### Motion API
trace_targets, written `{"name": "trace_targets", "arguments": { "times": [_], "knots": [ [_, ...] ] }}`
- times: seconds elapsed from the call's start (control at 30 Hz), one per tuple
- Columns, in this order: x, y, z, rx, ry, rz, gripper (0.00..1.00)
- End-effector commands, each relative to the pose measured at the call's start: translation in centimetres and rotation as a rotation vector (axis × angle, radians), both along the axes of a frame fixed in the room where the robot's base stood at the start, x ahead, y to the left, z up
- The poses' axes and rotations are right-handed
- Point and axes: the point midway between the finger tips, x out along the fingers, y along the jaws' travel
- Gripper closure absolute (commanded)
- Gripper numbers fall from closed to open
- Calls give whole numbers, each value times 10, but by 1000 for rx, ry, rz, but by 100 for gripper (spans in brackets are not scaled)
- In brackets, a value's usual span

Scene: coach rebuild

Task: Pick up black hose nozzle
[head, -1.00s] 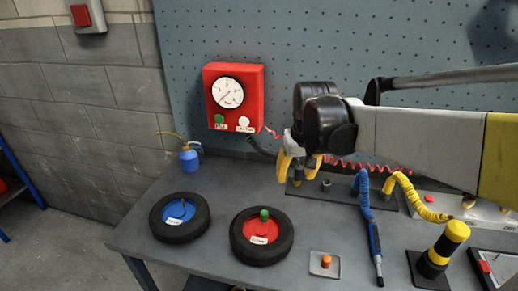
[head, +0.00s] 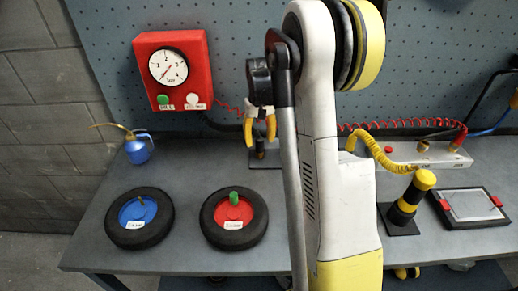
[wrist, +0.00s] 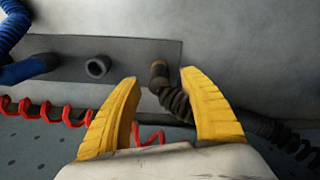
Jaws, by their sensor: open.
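The black hose nozzle (wrist: 158,74) shows in the wrist view as a dark end with a brownish tip, standing on a dark plate (wrist: 65,45). Its ribbed black hose (wrist: 250,122) runs off to the right. My gripper (wrist: 160,78) is open, with its two yellow fingers on either side of the nozzle, apart from it. In the head view my gripper (head: 260,131) points down over the dark plate at the back of the bench. The nozzle is mostly hidden there behind the fingers and arm.
A red coiled hose (wrist: 60,112), a blue hose (wrist: 15,45) and an empty socket (wrist: 97,66) are nearby. The red gauge box (head: 172,105) hangs behind left. Two wheels (head: 165,235) (head: 208,232) lie in front. A yellow-black post (head: 405,205) stands right.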

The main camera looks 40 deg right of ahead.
Motion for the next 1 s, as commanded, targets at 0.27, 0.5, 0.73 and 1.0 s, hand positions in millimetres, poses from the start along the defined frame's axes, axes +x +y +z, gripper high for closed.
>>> {"name": "trace_targets", "arguments": {
  "times": [0.27, 0.5, 0.73, 1.0],
  "knots": [
    [1, -2, -39, 0, 0, 0, 49],
    [0, -2, -51, 0, -1, 0, 49],
    [0, -2, -50, 0, -1, 0, 90],
    [0, -2, -50, 0, -1, 0, 100]
  ]
}}
